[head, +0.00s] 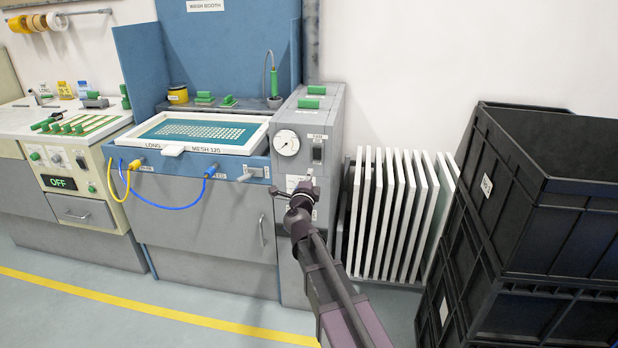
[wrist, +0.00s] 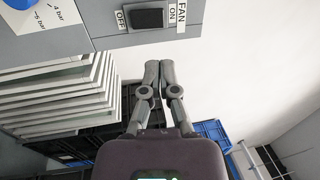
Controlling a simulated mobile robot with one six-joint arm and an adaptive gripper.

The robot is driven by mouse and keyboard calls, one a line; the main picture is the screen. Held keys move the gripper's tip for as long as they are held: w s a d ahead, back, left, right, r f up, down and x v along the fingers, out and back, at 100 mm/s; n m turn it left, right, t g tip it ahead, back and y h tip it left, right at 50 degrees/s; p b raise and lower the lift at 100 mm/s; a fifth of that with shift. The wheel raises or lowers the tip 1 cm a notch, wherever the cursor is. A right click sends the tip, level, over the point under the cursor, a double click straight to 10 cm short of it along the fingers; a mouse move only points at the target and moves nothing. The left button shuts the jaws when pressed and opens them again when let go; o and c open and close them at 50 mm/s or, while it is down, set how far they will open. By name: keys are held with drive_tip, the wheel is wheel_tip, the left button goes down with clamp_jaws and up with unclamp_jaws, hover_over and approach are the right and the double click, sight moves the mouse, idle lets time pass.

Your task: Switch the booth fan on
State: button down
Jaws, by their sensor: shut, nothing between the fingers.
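The booth fan switch is a black rocker (head: 317,154) on the front of the grey cabinet at the right of the wash booth. In the wrist view the rocker (wrist: 149,18) sits at the top, between an OFF label (wrist: 123,20) and an ON label (wrist: 173,14), with a FAN label (wrist: 181,16) beyond. I cannot tell which side is pressed. My gripper (wrist: 152,66) is shut and empty, its fingertips apart from the switch. In the head view my gripper (head: 308,178) is in front of the cabinet, below the switch.
A round pressure gauge (head: 286,142) is left of the switch. White screen frames (head: 392,212) stand in a rack to the right, with black crates (head: 560,195) beyond. The framed mesh (head: 255,142) lies over the booth sink. Open floor lies at the front left.

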sight(317, 148)
drive_tip(key=p+x, duration=0.1)
drive_tip(key=x, duration=1)
drive_tip(key=shift+w+p, duration=0.1)
drive_tip(key=shift+p, duration=0.25)
drive_tip(key=shift+w+d+r, duration=0.1)
drive_tip(key=shift+w+r, duration=0.1)
drive_tip(key=shift+w, duration=0.25)
drive_tip(key=shift+s+f, duration=0.1)
drive_tip(key=shift+s, duration=0.1)
drive_tip(key=shift+s+p, duration=0.3)
drive_tip(key=shift+s, duration=0.2)
drive_tip(key=s+a+r+p, duration=0.1)
drive_tip(key=s+a, duration=0.1)
drive_tip(key=s, duration=0.4)
drive_tip(key=s+a+r+p, duration=0.1)
drive_tip(key=s, duration=0.5)
drive_tip(key=shift+a+r, duration=0.25)
drive_tip(key=shift+a, duration=0.1)
drive_tip(key=shift+s, duration=0.1)
